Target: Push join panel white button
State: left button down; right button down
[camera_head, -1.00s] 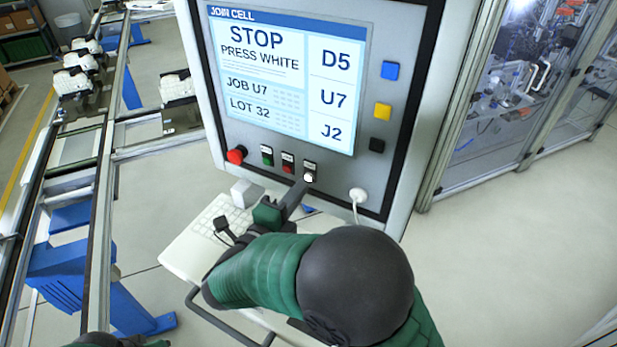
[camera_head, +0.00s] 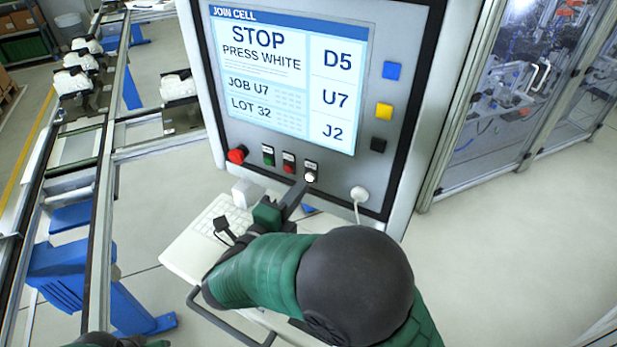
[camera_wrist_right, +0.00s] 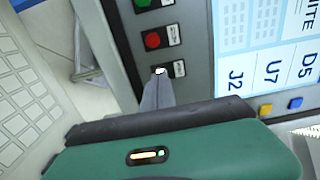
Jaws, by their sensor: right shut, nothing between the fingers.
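The join panel (camera_head: 226,150) stands upright ahead of me, its screen (camera_head: 262,95) reading "STOP PRESS WHITE". The white button (camera_head: 310,177) is at the right end of the lower row of small buttons. My right gripper (camera_head: 304,186) is shut and empty, its fingertips just at the lower left of the white button. In the right wrist view the fingertips (camera_wrist_right: 160,80) overlap the lower part of the white button (camera_wrist_right: 159,70); I cannot tell whether they touch it.
A red knob (camera_head: 237,155), a green button (camera_head: 268,160) and a red button (camera_head: 289,168) sit left of the white one. Blue (camera_head: 391,70), yellow (camera_head: 383,111) and black (camera_head: 377,145) buttons are on the right. A keyboard shelf (camera_head: 190,250) is below; a conveyor runs left.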

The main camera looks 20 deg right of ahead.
jog(key=shift+s+b, duration=0.1)
jog(key=shift+b, duration=0.25)
dwell(0.4)
jog(key=shift+x, duration=1.05)
dwell(0.7)
jog(key=shift+a+b, duration=0.1)
jog(key=shift+b, duration=0.2)
jog(key=shift+v, duration=0.75)
jog(key=shift+b+v, duration=0.65)
jog(key=shift+v, duration=1.05)
jog(key=shift+r, duration=0.15)
